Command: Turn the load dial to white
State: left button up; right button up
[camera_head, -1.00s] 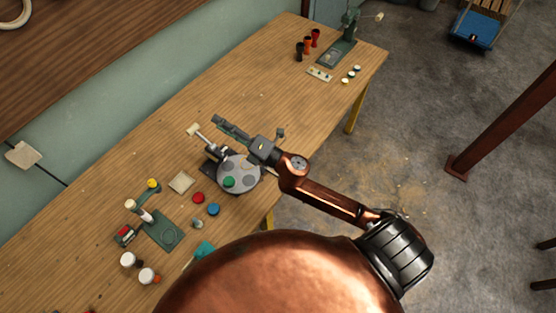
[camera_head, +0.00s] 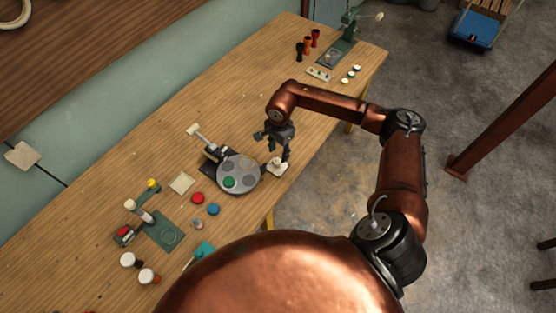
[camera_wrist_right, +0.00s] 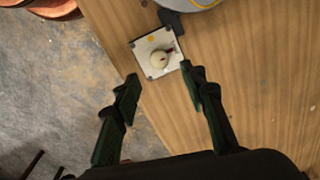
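The load dial is a cream knob (camera_wrist_right: 159,58) on a pale square plate (camera_wrist_right: 149,70) with coloured marks, near the table's front edge. The plate also shows in the head view (camera_head: 278,168), just right of the grey round turntable (camera_head: 240,187). A red mark and a yellow mark show beside the knob; which one it points to is hard to tell. My right gripper (camera_wrist_right: 160,85) is open, its fingers apart and empty. In the head view my right gripper (camera_head: 285,157) hangs fingers-down above the dial. In the wrist view the knob lies just beyond the fingertips. My left gripper is not in view.
The turntable carries a green disc (camera_head: 230,182). Red (camera_head: 198,198) and blue (camera_head: 213,210) discs lie to its left on the table. A green hand press (camera_head: 163,234) stands farther left. The table behind the right gripper is largely clear.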

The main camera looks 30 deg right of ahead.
aim_at(278, 162)
notch_tip(278, 162, down, 6)
jog(key=shift+w+a+f, duration=0.1)
jog(key=shift+a+f, duration=0.05)
jog(key=shift+f, duration=0.1)
jog(key=shift+c, duration=0.6)
grip_shut()
